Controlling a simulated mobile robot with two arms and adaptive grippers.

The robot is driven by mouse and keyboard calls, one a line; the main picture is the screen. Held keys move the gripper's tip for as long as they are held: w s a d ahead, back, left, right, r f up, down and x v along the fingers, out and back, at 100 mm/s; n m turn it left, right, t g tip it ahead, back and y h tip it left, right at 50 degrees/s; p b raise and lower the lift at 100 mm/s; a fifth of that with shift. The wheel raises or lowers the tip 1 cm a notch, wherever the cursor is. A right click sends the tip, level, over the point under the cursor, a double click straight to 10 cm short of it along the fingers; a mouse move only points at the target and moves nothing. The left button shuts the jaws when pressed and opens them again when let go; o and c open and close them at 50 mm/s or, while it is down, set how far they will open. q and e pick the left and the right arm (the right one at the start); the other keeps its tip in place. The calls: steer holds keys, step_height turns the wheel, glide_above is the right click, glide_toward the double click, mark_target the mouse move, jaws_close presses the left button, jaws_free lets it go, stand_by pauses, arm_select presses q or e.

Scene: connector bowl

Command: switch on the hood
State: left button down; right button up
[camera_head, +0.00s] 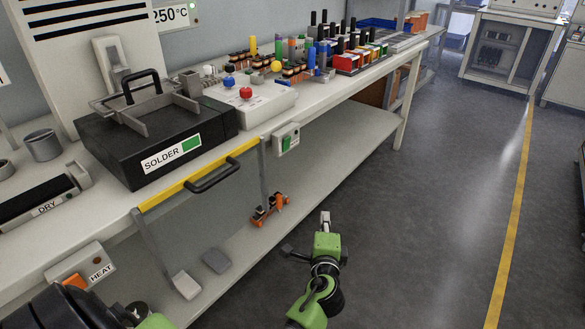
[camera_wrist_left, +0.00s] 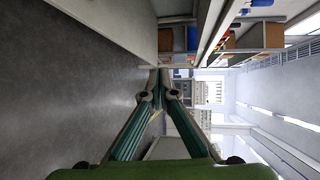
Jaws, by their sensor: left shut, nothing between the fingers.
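A slatted white panel (camera_head: 80,30) stands behind the bench at the upper left; it may be part of the hood. A small light box with a green switch (camera_head: 287,139) is fixed to the bench's front edge, its label too small to read. Another box, marked HEAT, with an orange switch (camera_head: 75,283), sits at the lower left of the same edge. My left gripper (camera_head: 325,217) is shut and empty over the floor, in front of the bench and apart from both boxes. Its closed fingers also show in the left wrist view (camera_wrist_left: 159,82). My right gripper is not in view.
A black SOLDER box (camera_head: 155,135) stands on the bench (camera_head: 330,92) behind a yellow bar with a black handle (camera_head: 213,175). A white box with red and blue buttons (camera_head: 250,100) and many connectors stand farther along. Floor to the right is clear.

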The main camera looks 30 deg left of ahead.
arm_select(q)
steer(key=s+a+r+y+b, duration=0.1)
steer(key=a+r+y, duration=0.1)
steer(key=r, duration=0.4)
steer(key=s+a+r+n+t+y+b, duration=0.1)
steer(key=a+r+y, duration=0.1)
steer(key=r, duration=0.4)
steer(key=shift+a+r+y+b, duration=0.3)
steer(key=shift+y+b, duration=0.05)
steer(key=shift+y, duration=0.05)
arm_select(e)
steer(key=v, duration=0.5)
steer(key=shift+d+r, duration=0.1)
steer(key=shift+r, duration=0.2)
arm_select(q)
steer(key=shift+w, duration=0.1)
glide_toward(291, 139)
steer(key=w, duration=0.4)
steer(key=shift+w+a+r, duration=0.1)
steer(key=shift+a+r, duration=0.1)
steer(key=shift+a, duration=0.7)
steer(key=shift+w+a+r, duration=0.1)
steer(key=shift+a+r, duration=0.15)
steer(key=shift+a, duration=0.7)
steer(key=shift+r, duration=0.1)
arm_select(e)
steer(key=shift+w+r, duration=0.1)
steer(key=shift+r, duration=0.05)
